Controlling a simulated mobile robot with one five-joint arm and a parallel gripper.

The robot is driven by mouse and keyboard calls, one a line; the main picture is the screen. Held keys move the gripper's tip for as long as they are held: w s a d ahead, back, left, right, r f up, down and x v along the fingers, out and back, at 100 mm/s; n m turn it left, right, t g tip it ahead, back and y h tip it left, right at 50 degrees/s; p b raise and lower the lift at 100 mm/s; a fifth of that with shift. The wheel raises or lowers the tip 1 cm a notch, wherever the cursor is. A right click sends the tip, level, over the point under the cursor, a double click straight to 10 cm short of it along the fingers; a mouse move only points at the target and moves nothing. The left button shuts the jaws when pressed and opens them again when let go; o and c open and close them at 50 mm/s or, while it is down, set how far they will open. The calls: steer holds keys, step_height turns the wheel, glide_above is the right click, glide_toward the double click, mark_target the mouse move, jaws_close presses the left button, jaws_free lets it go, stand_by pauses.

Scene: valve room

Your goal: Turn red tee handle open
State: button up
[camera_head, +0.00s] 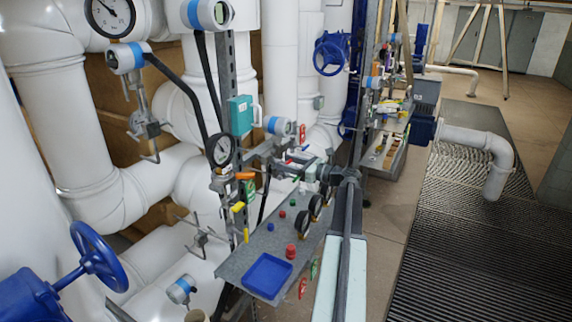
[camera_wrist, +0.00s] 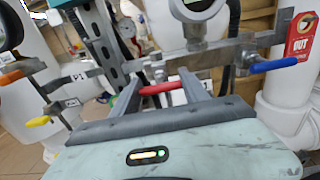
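The red tee handle (camera_wrist: 160,88) lies crosswise between my gripper's fingers in the wrist view. My gripper (camera_wrist: 157,78) is open, with one dark finger on each side of the handle; I cannot tell whether either touches it. In the head view my gripper (camera_head: 305,168) reaches left to the pipe rack, and the red handle is too small there to make out surely. The handle's stem and valve body are mostly hidden.
A blue handle (camera_wrist: 272,66) and red tag (camera_wrist: 302,36) are at right in the wrist view; orange (camera_wrist: 22,72) and yellow (camera_wrist: 38,122) handles are at left. Below my arm, a grey shelf (camera_head: 235,268) holds a blue tray (camera_head: 267,276).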

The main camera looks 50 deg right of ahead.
steer(key=shift+a, duration=0.1)
steer(key=shift+n, duration=0.3)
steer(key=n, duration=0.3)
steer(key=shift+f+n, duration=0.1)
steer(key=shift+n, duration=0.2)
steer(key=n, duration=0.4)
steer(key=shift+s+n, duration=0.1)
steer(key=shift+n, duration=0.2)
steer(key=n, duration=0.4)
steer(key=shift+f, duration=0.1)
steer(key=shift+a+f+n, duration=0.1)
steer(key=shift+n, duration=2.4)
steer(key=o, duration=1.4)
